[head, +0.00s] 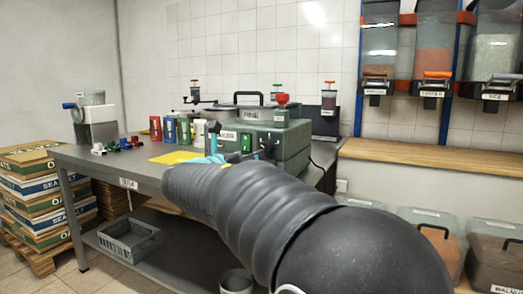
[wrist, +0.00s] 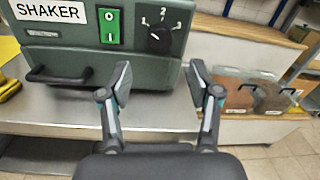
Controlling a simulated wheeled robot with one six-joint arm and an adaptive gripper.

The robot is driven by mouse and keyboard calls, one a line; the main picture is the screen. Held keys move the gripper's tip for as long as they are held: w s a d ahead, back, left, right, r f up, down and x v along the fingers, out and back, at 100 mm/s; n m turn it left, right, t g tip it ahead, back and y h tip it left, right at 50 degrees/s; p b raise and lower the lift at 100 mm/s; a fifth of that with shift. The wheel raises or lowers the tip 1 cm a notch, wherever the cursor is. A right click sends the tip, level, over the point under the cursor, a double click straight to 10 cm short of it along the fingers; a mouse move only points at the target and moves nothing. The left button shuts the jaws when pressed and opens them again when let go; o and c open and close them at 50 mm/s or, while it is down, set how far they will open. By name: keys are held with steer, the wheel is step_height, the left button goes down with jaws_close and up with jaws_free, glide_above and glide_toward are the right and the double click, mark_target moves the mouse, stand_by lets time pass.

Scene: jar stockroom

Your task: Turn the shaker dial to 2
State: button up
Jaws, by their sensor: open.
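The shaker is a green machine (wrist: 60,58) with a SHAKER label, on the grey workbench; it also shows in the head view (head: 293,137). Its black dial (wrist: 158,43) is at the right of the front panel, with a white "2" above it and tick marks around it. The dial's pointer is too small to read surely. A green rocker switch (wrist: 110,27) is left of the dial. My gripper (wrist: 160,75) is open and empty, its fingers apart, in front of and below the dial, not around it. In the head view my arm hides most of it.
A black drawer handle (wrist: 58,76) sticks out at the machine's lower left. Several coloured jars (head: 170,130) and a yellow sheet (head: 176,157) are left of the machine. Lidded bins (wrist: 232,92) stand under the wooden counter (head: 430,156) at right.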

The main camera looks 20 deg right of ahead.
mark_target(265, 148)
steer(key=x, duration=0.8)
steer(key=shift+w+d, duration=0.15)
steer(key=shift+d, duration=0.1)
steer(key=c, duration=1.1)
